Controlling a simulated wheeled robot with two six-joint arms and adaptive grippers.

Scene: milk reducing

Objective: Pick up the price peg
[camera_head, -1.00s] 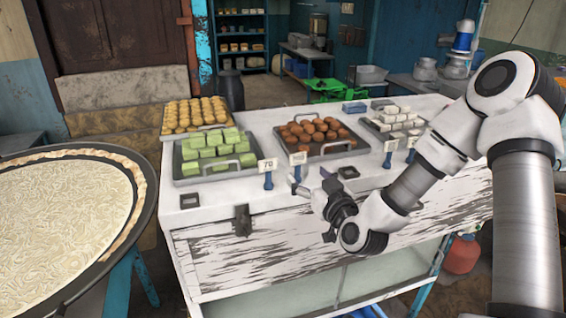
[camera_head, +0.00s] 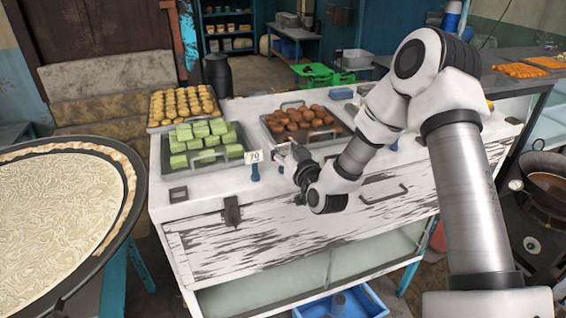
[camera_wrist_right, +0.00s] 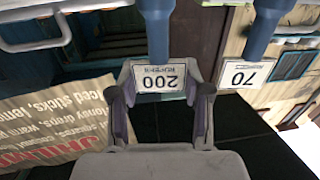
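A price peg with a white card reading 200 (camera_wrist_right: 161,77) and a blue post shows upside down in the right wrist view. My right gripper (camera_wrist_right: 160,105) is open, with one finger on each side of the card; I cannot tell whether they touch it. In the head view, my right gripper (camera_head: 298,156) is at the front edge of the tray of brown balls and hides most of that peg. Another price peg, marked 70 (camera_head: 254,162), stands left of it at the green-sweets tray, and it also shows in the wrist view (camera_wrist_right: 238,73). My left gripper is not in view.
The white counter (camera_head: 205,200) carries trays of yellow sweets (camera_head: 182,104), green sweets (camera_head: 203,142) and brown balls (camera_head: 300,117). A large round pan (camera_head: 60,220) stands at the left. My right arm covers the counter's right part.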

